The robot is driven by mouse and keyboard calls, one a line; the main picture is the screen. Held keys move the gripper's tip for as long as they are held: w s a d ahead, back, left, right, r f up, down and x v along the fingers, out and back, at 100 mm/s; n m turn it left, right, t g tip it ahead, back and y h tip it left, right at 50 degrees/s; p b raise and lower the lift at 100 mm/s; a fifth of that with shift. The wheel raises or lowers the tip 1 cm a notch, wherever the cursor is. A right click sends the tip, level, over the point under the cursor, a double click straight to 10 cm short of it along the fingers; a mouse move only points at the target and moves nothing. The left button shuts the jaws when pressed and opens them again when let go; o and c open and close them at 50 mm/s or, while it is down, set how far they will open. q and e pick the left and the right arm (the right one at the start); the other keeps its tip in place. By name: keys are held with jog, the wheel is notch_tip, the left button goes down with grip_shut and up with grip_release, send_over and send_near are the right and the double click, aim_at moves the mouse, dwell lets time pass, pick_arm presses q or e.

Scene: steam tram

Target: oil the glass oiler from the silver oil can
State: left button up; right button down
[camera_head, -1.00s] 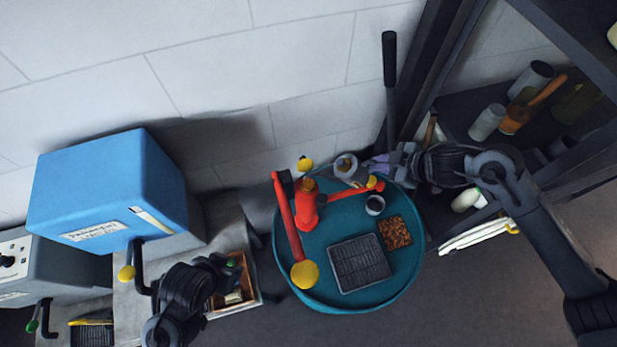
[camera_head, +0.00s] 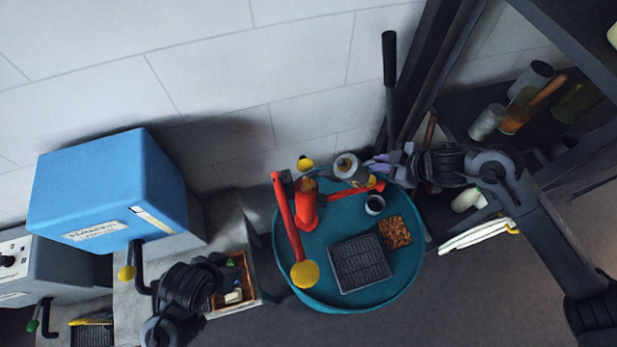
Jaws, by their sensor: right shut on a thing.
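The silver oil can (camera_head: 352,174) is in my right gripper (camera_head: 378,167), which comes in from the right and is shut on it. The can is over the far side of the round teal table. It looks tilted, with its thin spout pointing left to the red stand (camera_head: 306,212). An amber-brown cup, apparently the glass oiler (camera_head: 307,185), sits on top of this stand. The spout tip is close to it; I cannot tell whether they touch. My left gripper (camera_head: 226,268) is by a wooden box, its fingers too dark to read.
The teal table (camera_head: 388,290) also bears red levers with yellow knobs (camera_head: 305,275), a black ribbed tray (camera_head: 359,263), a small cup (camera_head: 375,204) and a brown granular pad (camera_head: 395,232). A blue box (camera_head: 108,190) stands left. Shelves with cans (camera_head: 487,122) are right.

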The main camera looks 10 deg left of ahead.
jog(key=shift+r, duration=0.2)
jog(key=shift+a+r+p, duration=0.15)
jog(key=shift+r+p, duration=0.15)
jog(key=shift+p, duration=0.45)
dwell(0.4)
jog(key=shift+f, duration=0.2)
jog(key=shift+f+b, duration=0.3)
jog(key=shift+b, duration=0.1)
dwell(0.6)
jog(key=shift+d+f+y+b, duration=0.2)
jog(key=shift+f+y+b, duration=0.15)
jog(key=shift+f+y, duration=0.1)
